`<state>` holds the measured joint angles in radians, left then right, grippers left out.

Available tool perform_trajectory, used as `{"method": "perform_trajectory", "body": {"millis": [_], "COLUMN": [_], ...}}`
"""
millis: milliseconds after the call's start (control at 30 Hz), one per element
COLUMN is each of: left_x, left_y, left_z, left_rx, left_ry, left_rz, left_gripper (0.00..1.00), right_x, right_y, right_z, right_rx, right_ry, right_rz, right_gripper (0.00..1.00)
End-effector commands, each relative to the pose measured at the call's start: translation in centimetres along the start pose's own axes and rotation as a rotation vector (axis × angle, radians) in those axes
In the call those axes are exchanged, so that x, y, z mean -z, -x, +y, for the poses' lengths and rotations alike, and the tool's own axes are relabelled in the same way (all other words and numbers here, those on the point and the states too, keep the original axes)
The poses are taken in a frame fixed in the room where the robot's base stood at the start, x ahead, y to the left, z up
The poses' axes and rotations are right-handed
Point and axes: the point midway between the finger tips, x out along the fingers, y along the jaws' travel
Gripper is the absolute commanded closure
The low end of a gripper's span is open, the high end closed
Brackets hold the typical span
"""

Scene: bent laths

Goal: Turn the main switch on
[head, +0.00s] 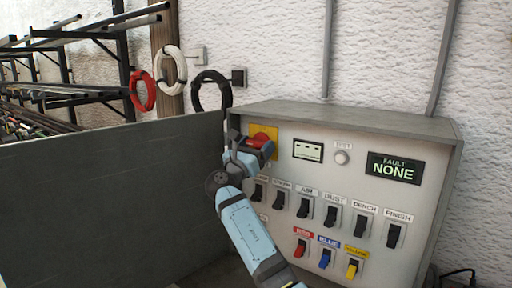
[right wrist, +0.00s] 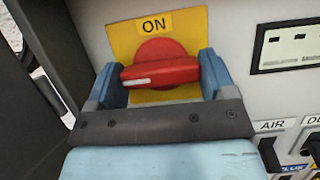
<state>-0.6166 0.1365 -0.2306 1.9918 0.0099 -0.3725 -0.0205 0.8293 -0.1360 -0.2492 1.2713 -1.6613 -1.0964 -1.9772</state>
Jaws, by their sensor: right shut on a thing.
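The main switch is a red rotary handle (right wrist: 160,69) on a yellow plate (right wrist: 122,38) marked ON at its top. The handle lies nearly level in the right wrist view, with a white mark at its left end. In the head view the red handle (head: 260,140) shows at the panel's upper left, partly covered by my gripper. My right gripper (right wrist: 161,80) is shut on the handle, one blue finger at each end. It also shows in the head view (head: 250,150). My left gripper is not in view.
The grey control box (head: 345,115) carries a row of black toggles, coloured toggles below, a white button (head: 341,158) and a display (head: 394,168) reading FAULT NONE. A dark panel (head: 110,190) stands left of the box. Cable coils (head: 211,90) hang behind.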

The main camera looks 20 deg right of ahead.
Motion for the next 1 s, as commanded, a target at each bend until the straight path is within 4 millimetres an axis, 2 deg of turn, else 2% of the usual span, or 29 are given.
{"method": "perform_trajectory", "body": {"millis": [367,700,1000], "left_x": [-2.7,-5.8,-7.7], "left_y": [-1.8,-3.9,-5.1], "left_z": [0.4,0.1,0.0], "left_rx": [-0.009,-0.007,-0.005], "left_ry": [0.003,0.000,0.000], "left_rz": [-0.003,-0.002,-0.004], "left_gripper": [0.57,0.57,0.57], "right_x": [0.5,0.4,0.2], "right_y": [0.2,0.2,0.1], "right_z": [0.1,0.2,0.3], "right_rx": [0.069,0.189,0.297], "right_ry": [-0.164,-0.452,-0.716], "right_rz": [0.000,0.000,0.000], "right_gripper": [0.47,0.47,0.47]}}
